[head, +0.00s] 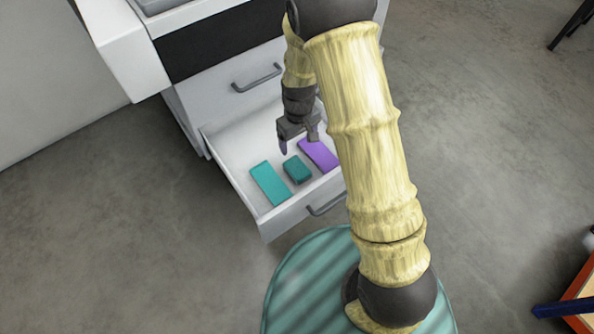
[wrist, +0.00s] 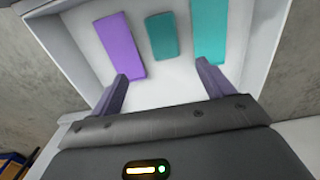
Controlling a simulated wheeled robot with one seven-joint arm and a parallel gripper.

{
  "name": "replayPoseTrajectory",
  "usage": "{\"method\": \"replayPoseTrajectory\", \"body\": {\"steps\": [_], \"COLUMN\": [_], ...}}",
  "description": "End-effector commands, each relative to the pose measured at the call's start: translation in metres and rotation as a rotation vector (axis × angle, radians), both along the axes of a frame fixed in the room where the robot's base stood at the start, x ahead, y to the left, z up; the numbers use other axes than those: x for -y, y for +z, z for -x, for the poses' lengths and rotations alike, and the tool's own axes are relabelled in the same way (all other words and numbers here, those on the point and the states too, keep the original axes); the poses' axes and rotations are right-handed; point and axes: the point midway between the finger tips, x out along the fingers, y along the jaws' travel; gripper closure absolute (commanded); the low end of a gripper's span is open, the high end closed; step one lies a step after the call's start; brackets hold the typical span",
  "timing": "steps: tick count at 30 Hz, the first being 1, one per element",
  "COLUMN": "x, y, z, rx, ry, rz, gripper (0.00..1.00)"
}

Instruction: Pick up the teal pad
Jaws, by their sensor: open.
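Two teal things lie in an open white drawer, and I cannot tell for sure which is the teal pad. One is a long, flat, lighter teal piece (head: 269,184), at the right in the wrist view (wrist: 209,30). The other is a small, darker teal block (head: 297,169), in the middle of the wrist view (wrist: 162,36). My gripper (head: 300,143) is over the drawer, open and empty. In the wrist view its fingers (wrist: 162,72) are spread, with the small block lying beyond the gap between them. Neither finger visibly holds anything.
A long purple piece (head: 319,154) lies in the drawer beside the small block, at the left in the wrist view (wrist: 121,45). The drawer's walls (head: 232,183) surround all three pieces. A closed drawer front with a handle (head: 257,78) stands above, behind the open drawer.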

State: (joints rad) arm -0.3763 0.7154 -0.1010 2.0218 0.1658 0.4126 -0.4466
Motion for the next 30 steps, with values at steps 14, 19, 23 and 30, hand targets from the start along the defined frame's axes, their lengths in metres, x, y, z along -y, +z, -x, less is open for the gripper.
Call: {"method": "replayPoseTrajectory", "body": {"steps": [14, 19, 23, 30], "x": [-0.002, 0.000, 0.000, -0.001], "y": [-0.075, -0.075, -0.075, -0.098], "z": [0.001, 0.000, 0.000, 0.008], "rx": [0.000, 0.001, 0.001, -0.002], "ry": [0.003, -0.001, -0.002, -0.001], "rz": [0.000, -0.001, -0.001, 0.000], "gripper": [0.20, 0.20, 0.20, 0.20]}}
